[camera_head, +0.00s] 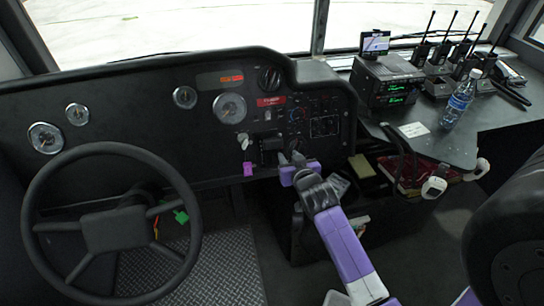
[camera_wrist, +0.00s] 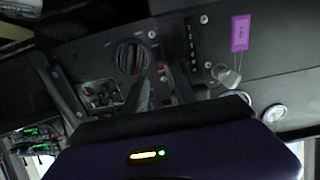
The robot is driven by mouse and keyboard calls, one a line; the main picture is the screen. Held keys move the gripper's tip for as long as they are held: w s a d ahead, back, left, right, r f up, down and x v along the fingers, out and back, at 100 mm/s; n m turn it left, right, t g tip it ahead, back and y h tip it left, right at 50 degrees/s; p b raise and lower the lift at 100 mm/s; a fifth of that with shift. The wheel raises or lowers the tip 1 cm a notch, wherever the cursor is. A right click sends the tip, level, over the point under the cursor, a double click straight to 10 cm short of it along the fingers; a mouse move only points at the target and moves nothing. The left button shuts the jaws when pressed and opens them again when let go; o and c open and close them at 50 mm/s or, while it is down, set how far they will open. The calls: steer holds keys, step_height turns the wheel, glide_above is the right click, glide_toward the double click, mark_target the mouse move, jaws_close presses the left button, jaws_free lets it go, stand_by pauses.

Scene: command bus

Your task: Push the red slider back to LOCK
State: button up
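My gripper (camera_head: 291,158) is close to the lower right part of the dashboard. In the wrist view its two dark fingers (camera_wrist: 160,82) point at the panel with a narrow gap between them. A small reddish spot (camera_wrist: 162,72) shows by the fingertips; I cannot tell whether it is the red slider. A dark vertical strip with small white marks (camera_wrist: 193,40) lies just beyond the right finger; its lettering is too small to read. I make out no slider clearly in the head view, where my gripper covers part of the panel.
A black rotary knob (camera_wrist: 131,57) is left of the fingers in the wrist view. A key with a purple tag (camera_wrist: 240,33) hangs at the right. The steering wheel (camera_head: 112,222) is at left. A bottle (camera_head: 459,98) and radios stand on the right counter (camera_head: 450,145).

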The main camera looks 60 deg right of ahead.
steer(key=x, duration=0.7)
steer(key=shift+w, duration=0.2)
steer(key=shift+d, duration=0.1)
jaws_close()
stand_by(1.1)
